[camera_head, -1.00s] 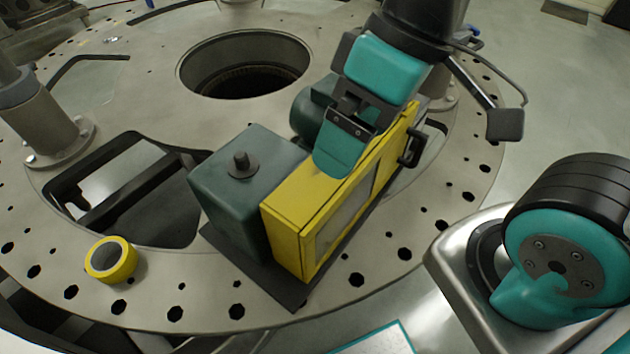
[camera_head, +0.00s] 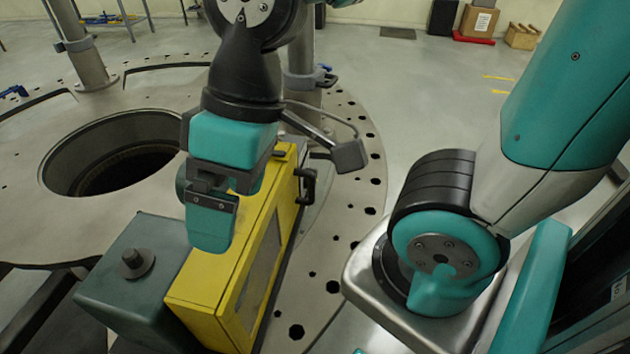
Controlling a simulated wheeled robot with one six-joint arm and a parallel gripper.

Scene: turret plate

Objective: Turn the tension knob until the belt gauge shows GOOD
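A yellow belt cover (camera_head: 221,285) with a darker window panel on its side stands on the round plate. A dark green box (camera_head: 135,294) sits against its left side, with a small dark knob-like post (camera_head: 133,262) on top. I cannot tell whether this post is the tension knob. My gripper (camera_head: 211,228) points down over the top of the yellow cover, right of and above the green box. Its teal front finger hides part of the cover and most of a green rounded body behind. I cannot see the gap between the fingers. No belt gauge reading is visible.
Open floor lies beyond, with boxes at the back.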

